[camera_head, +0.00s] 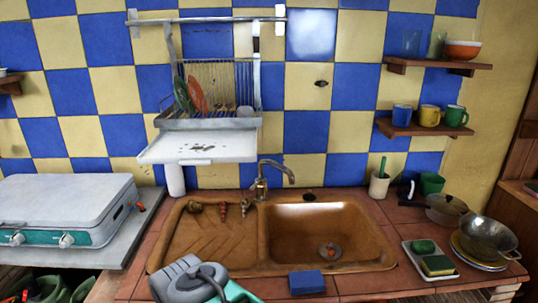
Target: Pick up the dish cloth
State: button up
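A small blue folded block, which looks like the dish cloth (307,282), lies on the tiled counter at the front edge of the sink, just below the basin. A grey part with a teal piece, which looks like the end of my arm (190,280), shows at the bottom, left of the blue block and apart from it. Its fingers cannot be made out, so I cannot tell whether my gripper is open or shut.
The brown sink (325,230) has a tap (262,180) behind it. To its right are a tray (413,258) with sponges, a metal pan (487,236) on plates and a cup (379,185). A white stove (65,205) stands left. A dish rack (210,122) hangs above.

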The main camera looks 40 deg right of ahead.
aim_at(305, 281)
jog(key=z, duration=0.75)
jog(key=k, duration=0.6)
jog(key=z, duration=0.65)
jog(key=i, duration=0.5)
